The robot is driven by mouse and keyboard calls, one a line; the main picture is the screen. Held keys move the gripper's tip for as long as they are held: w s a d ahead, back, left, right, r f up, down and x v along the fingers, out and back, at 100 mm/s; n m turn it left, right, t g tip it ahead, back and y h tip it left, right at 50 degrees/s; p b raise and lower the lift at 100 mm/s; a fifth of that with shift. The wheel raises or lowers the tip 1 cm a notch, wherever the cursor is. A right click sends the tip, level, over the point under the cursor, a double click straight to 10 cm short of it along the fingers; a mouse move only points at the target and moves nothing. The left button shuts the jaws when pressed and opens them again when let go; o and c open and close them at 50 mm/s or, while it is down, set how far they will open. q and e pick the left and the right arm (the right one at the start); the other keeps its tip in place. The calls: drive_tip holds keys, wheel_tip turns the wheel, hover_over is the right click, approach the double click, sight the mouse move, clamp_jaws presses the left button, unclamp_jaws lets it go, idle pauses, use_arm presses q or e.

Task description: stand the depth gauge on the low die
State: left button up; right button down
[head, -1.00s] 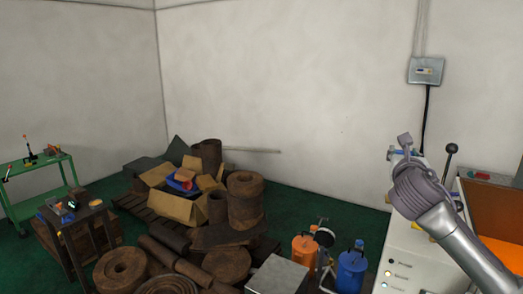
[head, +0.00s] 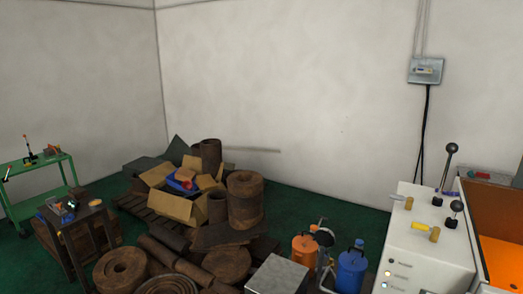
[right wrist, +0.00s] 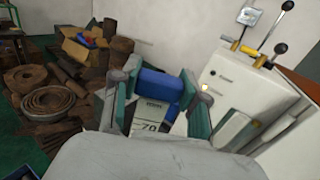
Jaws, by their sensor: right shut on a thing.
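My right gripper (right wrist: 155,100) shows only in the right wrist view. Its fingers are closed on a piece with a blue upper block (right wrist: 158,84) and a pale face with dark print that seems to read 70. I take this piece for the depth gauge (right wrist: 147,128); its lower end is hidden behind the gripper body. It is held in the air, left of the white cabinet. I cannot pick out the low die for certain in either view. My left gripper is not in view.
The white cabinet (head: 430,252) has black-knobbed levers and yellow and grey handles on top. An orange bin (head: 495,225) adjoins it. Orange (head: 305,252) and blue (head: 351,268) canisters stand left of it. Rusty scrap (head: 228,262) and a green trolley (head: 35,170) lie further left.

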drive_tip(key=f+b, duration=1.4)
drive_tip(key=shift+s+f, duration=0.2)
drive_tip(key=shift+s, duration=0.05)
drive_tip(key=s+f, duration=0.3)
drive_tip(key=s, duration=0.5)
drive_tip(key=shift+w, duration=0.1)
drive_tip(key=shift+a, duration=0.15)
